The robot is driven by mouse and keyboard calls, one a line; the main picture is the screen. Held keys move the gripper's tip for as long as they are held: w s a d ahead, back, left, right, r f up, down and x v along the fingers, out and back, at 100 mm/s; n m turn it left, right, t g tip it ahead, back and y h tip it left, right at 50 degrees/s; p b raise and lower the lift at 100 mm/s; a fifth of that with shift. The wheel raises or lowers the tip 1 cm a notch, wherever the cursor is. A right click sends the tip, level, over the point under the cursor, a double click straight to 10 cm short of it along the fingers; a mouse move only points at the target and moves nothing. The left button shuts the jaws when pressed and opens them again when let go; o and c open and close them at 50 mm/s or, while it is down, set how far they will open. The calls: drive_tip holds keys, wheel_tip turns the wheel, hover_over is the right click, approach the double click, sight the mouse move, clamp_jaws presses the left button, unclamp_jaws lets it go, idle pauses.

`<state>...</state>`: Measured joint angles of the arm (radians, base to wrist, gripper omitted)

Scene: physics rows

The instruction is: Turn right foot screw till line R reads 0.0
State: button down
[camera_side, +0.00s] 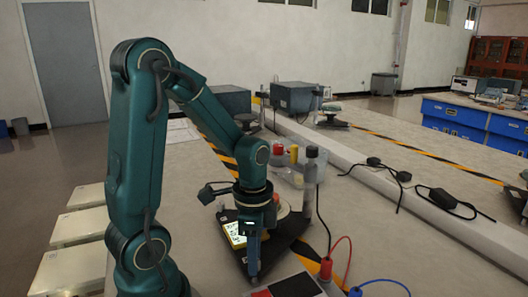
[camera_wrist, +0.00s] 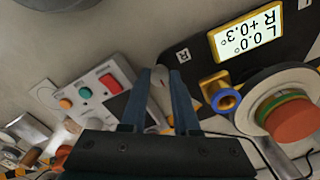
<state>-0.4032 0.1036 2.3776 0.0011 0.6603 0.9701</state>
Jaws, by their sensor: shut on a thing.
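The levelling device's black base plate (camera_wrist: 200,45) carries a lit display (camera_wrist: 246,32), upside down in the wrist view. It reads L 0.0° and R +0.3°. A white R label (camera_wrist: 183,55) marks the plate corner beside my gripper (camera_wrist: 162,72). The screw cannot be made out there.
A red knob (camera_wrist: 292,120) on a round pale housing and a blue-ringed fitting (camera_wrist: 226,100) stand close to my fingers. A button panel (camera_wrist: 100,92) lies on the other side. Red (camera_side: 347,245) and blue (camera_side: 385,282) cables lie to the right. A dark-capped grey post (camera_side: 310,168) stands behind.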

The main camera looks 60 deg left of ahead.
drive_tip(key=n, duration=0.7)
drive_tip(key=shift+n, duration=0.3)
drive_tip(key=n, duration=0.3)
drive_tip(key=shift+n, duration=2.1)
drive_tip(key=c, duration=0.7)
unclamp_jaws()
drive_tip(key=shift+o, duration=0.2)
